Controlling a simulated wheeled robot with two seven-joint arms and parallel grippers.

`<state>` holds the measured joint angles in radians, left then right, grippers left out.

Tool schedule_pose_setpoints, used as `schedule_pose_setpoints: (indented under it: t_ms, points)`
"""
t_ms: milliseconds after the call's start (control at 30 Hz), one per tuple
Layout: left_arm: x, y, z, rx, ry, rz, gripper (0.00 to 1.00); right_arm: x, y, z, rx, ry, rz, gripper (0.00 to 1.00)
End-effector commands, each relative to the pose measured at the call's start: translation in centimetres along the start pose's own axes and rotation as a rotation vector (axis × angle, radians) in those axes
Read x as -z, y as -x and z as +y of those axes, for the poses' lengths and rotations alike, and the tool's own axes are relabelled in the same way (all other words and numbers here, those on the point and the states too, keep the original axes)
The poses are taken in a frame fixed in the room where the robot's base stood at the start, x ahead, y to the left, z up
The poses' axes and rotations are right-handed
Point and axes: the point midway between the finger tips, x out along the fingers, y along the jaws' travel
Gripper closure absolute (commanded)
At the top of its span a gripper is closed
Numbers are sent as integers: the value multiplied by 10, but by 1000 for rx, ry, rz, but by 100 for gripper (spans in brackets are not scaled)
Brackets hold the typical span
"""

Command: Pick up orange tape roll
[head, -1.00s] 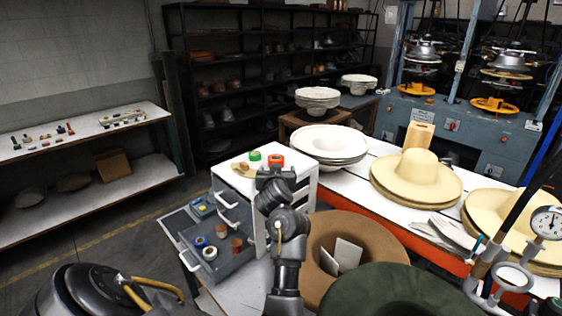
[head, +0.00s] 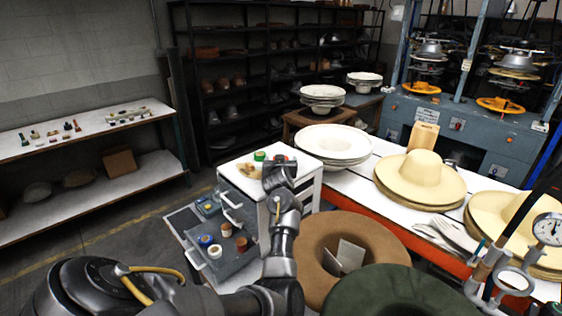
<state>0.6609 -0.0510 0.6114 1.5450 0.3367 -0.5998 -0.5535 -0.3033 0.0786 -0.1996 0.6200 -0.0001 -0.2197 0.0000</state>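The orange tape roll (head: 280,157) sits on top of the small white drawer cabinet (head: 307,192), near its back edge. Only its upper part shows, because my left gripper (head: 278,166) is in front of it. My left arm comes in from the lower left and reaches up to the cabinet top. The fingers are hidden behind the wrist, so I cannot tell whether they are open, shut or touching the roll. A green tape roll (head: 259,156) stands just left of the orange one. My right gripper is not in view.
A tan piece (head: 246,177) lies on the cabinet top at the left. Open grey drawers (head: 236,262) below hold several small rolls. A brown hat (head: 375,236) and a dark green hat (head: 400,295) are right of my arm. White brims (head: 335,142) stand on the table behind.

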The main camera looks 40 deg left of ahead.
Motion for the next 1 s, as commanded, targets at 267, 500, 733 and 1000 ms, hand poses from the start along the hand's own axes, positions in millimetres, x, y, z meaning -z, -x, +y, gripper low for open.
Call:
schedule_pose_setpoints:
  t_ms: [267, 500, 733, 1000]
  points:
    - [0, -2, 0, 0, 0, 1, 24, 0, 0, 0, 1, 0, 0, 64]
    - [0, -2, 0, 0, 0, 1, 55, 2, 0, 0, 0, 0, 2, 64]
    - [0, -2, 0, 0, 0, 1, 69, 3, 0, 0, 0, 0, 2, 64]
    - [7, -1, 0, 0, 0, 4, 70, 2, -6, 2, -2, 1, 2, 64]
